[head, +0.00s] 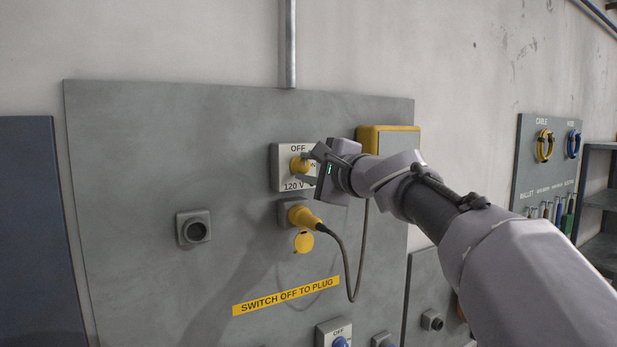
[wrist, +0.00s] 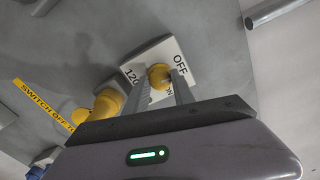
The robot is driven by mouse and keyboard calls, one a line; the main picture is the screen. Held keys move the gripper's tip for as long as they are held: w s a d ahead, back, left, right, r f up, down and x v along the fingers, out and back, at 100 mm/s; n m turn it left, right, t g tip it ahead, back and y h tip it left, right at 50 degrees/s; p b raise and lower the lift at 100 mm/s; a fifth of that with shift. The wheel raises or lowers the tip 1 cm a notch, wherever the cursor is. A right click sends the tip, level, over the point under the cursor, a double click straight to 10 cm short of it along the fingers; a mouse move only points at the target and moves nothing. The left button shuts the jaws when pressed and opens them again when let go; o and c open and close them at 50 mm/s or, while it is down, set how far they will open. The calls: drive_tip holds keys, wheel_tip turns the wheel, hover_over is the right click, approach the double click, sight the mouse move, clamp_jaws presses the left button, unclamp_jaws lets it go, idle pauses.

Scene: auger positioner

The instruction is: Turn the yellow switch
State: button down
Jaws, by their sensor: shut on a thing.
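The yellow switch (head: 299,165) is a round knob on a white plate (head: 285,181) marked OFF and 120 V, on the grey wall panel. In the wrist view the yellow switch (wrist: 160,76) sits between the two fingers of my gripper (wrist: 163,86). My gripper (head: 307,168) reaches in from the right in the head view and is shut on the knob. The fingers hide part of the plate's lettering. Which way the knob points is hard to tell.
A yellow plug (head: 303,217) with a dark hanging cable (head: 345,262) sits in a socket just below the switch. A yellow-edged box (head: 392,140) is to the right. A grey empty socket (head: 194,229) is at left. A blue switch (head: 340,342) is below.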

drive_tip(key=shift+n+b, duration=0.35)
drive_tip(key=shift+n, duration=0.25)
drive_tip(key=c, duration=1.1)
unclamp_jaws()
drive_tip(key=shift+o, duration=0.2)
